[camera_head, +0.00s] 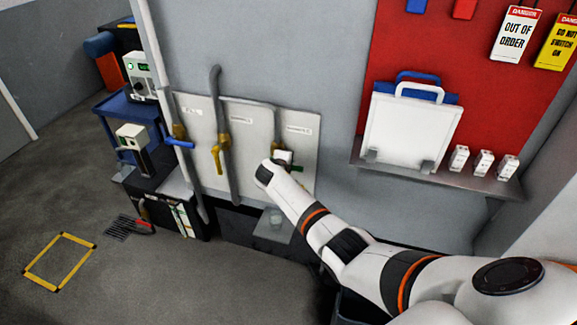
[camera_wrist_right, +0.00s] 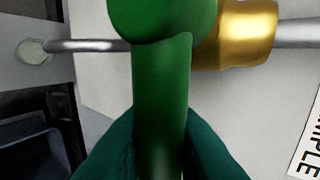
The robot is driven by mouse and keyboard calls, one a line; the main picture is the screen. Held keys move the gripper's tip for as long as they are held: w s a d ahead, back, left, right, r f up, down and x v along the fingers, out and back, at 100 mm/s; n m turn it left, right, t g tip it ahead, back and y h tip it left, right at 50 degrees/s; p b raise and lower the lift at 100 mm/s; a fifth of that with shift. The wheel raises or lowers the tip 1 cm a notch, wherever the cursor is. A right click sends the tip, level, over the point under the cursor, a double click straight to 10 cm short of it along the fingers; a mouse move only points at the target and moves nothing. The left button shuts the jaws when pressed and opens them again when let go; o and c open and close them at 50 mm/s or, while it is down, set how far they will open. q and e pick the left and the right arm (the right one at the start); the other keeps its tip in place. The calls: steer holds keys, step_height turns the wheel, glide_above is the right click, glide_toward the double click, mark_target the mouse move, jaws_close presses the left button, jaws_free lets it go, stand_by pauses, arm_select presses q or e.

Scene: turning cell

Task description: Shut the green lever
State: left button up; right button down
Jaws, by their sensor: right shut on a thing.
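The green lever (camera_wrist_right: 160,95) fills the middle of the right wrist view. Its rounded head is at the top, beside a brass valve body (camera_wrist_right: 235,35) on a grey pipe (camera_wrist_right: 300,32). The handle lies crosswise to that pipe. My right gripper (camera_wrist_right: 158,155) has its dark teal fingers closed on the handle, one on each side. In the head view my right gripper (camera_head: 277,165) is at the right-hand wall panel, and only a little green of the lever (camera_head: 297,168) shows beside it. My left gripper is not in view.
A yellow lever (camera_head: 217,158) and a blue lever (camera_head: 180,143) are on pipes to the left. A shelf (camera_head: 400,175) with a white board (camera_head: 410,130) and small white blocks is on the right.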

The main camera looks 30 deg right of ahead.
steer(key=c, duration=1.6)
jaws_free()
steer(key=shift+s+a+r, duration=0.2)
steer(key=shift+a+r, duration=0.1)
steer(key=shift+a, duration=0.05)
steer(key=v, duration=1.1)
steer(key=shift+f, duration=0.1)
